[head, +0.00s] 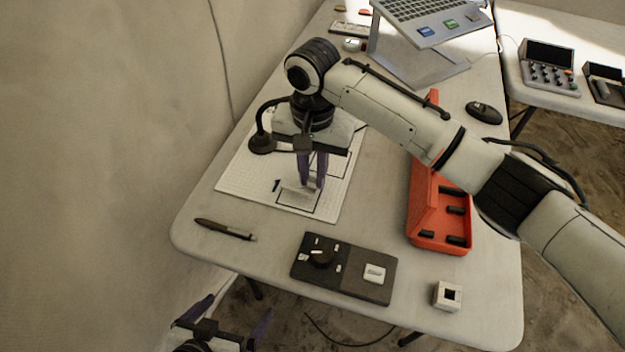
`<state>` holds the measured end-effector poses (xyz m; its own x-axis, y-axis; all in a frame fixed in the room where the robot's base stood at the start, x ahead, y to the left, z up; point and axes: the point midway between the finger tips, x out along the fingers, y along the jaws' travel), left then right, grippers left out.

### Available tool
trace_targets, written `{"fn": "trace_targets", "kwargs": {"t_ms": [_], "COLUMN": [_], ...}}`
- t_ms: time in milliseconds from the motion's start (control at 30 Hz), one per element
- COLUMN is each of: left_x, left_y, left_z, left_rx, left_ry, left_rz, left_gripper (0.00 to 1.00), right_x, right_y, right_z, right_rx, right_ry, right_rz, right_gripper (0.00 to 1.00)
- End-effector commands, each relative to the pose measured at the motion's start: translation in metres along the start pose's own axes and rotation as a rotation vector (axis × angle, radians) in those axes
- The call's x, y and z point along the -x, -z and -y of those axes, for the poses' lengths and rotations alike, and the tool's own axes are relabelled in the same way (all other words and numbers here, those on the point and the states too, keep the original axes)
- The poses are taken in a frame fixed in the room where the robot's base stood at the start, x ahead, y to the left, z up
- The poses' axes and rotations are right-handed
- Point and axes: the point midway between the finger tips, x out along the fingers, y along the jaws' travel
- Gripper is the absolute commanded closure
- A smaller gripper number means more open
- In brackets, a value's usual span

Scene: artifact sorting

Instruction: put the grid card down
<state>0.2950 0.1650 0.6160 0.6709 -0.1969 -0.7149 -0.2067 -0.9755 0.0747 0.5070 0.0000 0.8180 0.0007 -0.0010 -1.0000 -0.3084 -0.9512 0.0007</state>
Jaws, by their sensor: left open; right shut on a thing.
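My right gripper (312,184) points down over the white gridded mat (238,176) on the table's left side. It is shut on a small pale piece, the grid card (296,192), at its fingertips. The card is low over the outlined box near the number 1. It is small and partly hidden by the fingers, and I cannot tell whether it touches the mat. My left gripper (228,322) is open and empty at the lower left, beyond the table's front edge.
A dark pen (226,229) lies left of a black panel (345,282) with a knob. A small white block (448,295) stands near the front right. A red-orange tray (418,232) lies under my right forearm. A laptop on a stand (392,62) and a mouse (484,112) are farther back.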

Motion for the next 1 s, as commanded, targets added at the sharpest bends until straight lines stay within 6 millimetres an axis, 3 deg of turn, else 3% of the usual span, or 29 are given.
{"fn": "trace_targets", "kwargs": {"t_ms": [100,200,567,600,700,1000], "left_x": [-0.001,0.000,0.001,0.001,0.000,-0.002], "left_y": [0.002,0.005,0.006,0.006,0.005,0.005], "left_z": [-0.001,-0.002,-0.003,-0.003,-0.003,-0.001], "left_rx": [-0.002,-0.003,-0.003,-0.003,-0.003,-0.003], "left_ry": [-0.002,-0.004,-0.006,-0.006,-0.005,-0.002], "left_rz": [-0.005,-0.011,-0.010,-0.009,-0.009,-0.010], "left_gripper": [0.00,0.00,0.00,0.00,0.00,0.00], "right_x": [-0.020,-0.026,-0.029,-0.029,-0.029,-0.028], "right_y": [0.000,0.000,0.000,0.000,0.000,0.000], "right_z": [-0.001,-0.001,0.000,0.000,0.000,0.000], "right_rx": [0.000,0.000,-0.001,0.000,0.000,0.000], "right_ry": [-0.001,0.000,0.000,0.001,0.001,0.001], "right_rz": [0.001,0.000,0.001,0.000,0.000,-0.001], "right_gripper": [1.00,1.00,1.00,0.80,0.65,0.65]}}
